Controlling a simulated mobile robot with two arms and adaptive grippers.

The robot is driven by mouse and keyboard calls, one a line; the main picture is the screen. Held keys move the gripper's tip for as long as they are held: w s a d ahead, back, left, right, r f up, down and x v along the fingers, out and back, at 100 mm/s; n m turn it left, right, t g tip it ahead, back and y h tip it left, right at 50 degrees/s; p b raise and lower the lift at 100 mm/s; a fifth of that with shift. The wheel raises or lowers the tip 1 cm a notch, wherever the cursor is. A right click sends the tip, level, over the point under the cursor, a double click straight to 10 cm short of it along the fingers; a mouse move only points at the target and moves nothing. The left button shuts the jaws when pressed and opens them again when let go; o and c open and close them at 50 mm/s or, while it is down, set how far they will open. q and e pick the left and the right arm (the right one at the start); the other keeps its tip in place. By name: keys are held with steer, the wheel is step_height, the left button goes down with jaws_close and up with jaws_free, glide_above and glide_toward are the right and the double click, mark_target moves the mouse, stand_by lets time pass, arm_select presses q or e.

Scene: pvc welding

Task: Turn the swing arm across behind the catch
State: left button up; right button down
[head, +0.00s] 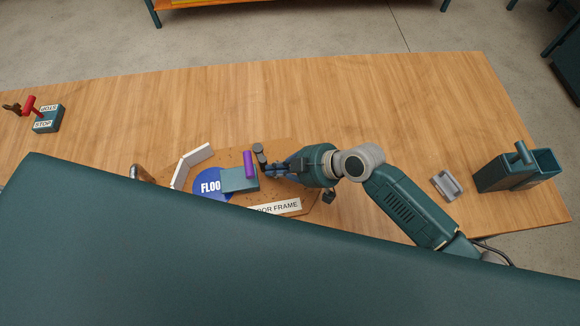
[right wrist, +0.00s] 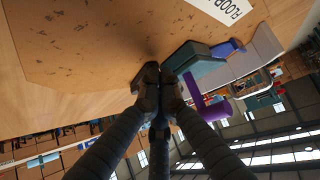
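A dark post with a grey top (head: 259,154) stands right of the purple cylinder. A white angled bar (head: 192,164) lies farther left. I cannot tell which part is the swing arm or the catch. My right gripper (head: 272,169) is low over the board beside the dark post. In the right wrist view its fingertips (right wrist: 160,88) are together, near the teal block (right wrist: 190,58) and purple cylinder (right wrist: 214,108), with nothing clearly held. My left gripper is not seen.
A blue disc (head: 209,186) lies beside the teal block. A STOP box (head: 47,119) with a red lever is at the far left. A grey bracket (head: 446,185) and a teal bin (head: 507,172) are at the right. The back of the bench is clear.

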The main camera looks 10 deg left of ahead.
steer(key=shift+s+a, duration=0.15)
steer(key=shift+a, duration=0.1)
stand_by(0.6)
steer(key=shift+w+d+b, duration=0.25)
steer(key=shift+w+b, duration=0.4)
steer(key=shift+w, duration=0.2)
